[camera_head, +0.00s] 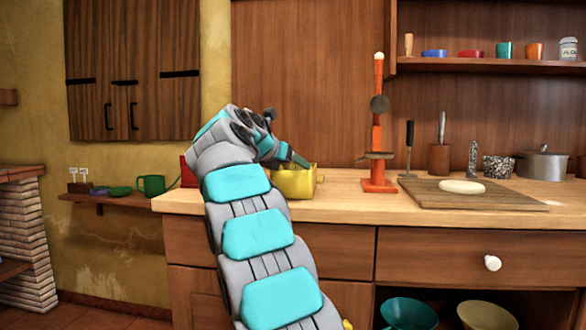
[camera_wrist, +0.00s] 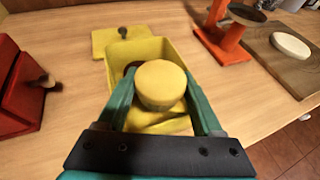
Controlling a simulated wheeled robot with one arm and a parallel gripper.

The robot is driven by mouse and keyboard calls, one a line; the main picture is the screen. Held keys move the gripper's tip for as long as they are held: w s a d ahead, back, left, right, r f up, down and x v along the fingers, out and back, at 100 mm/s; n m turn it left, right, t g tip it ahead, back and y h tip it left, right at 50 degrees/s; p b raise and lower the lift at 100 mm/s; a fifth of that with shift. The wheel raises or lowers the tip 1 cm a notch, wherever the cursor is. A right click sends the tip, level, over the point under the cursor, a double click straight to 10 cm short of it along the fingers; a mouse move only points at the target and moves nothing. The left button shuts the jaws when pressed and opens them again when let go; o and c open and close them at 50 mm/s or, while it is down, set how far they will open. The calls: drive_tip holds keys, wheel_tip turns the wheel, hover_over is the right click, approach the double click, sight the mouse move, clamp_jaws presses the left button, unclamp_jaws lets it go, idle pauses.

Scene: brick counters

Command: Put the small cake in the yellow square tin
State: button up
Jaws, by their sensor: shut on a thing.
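The small cake (camera_wrist: 160,84) is round and yellow, with a browner side. My gripper (camera_wrist: 158,92) is shut on it, one green finger on each side, in the wrist view. The yellow square tin (camera_wrist: 180,50) is open, and the cake is over its opening; I cannot tell whether it touches the bottom. A dark round thing shows inside the tin behind the cake, mostly hidden. In the head view the tin (camera_head: 296,184) stands on the counter, partly hidden by my arm, and the cake cannot be seen.
A yellow lid (camera_wrist: 122,40) with a dark knob lies behind the tin. A red box (camera_wrist: 22,92) stands left. An orange stand (camera_head: 378,135) is close on the right. Further right is a cutting board (camera_head: 420,193) with a pale flat round (camera_head: 461,187). Bare counter lies in front.

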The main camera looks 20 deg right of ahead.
drive_tip(key=shift+f, duration=0.5)
drive_tip(key=o, duration=1.1)
drive_tip(key=shift+r, duration=0.3)
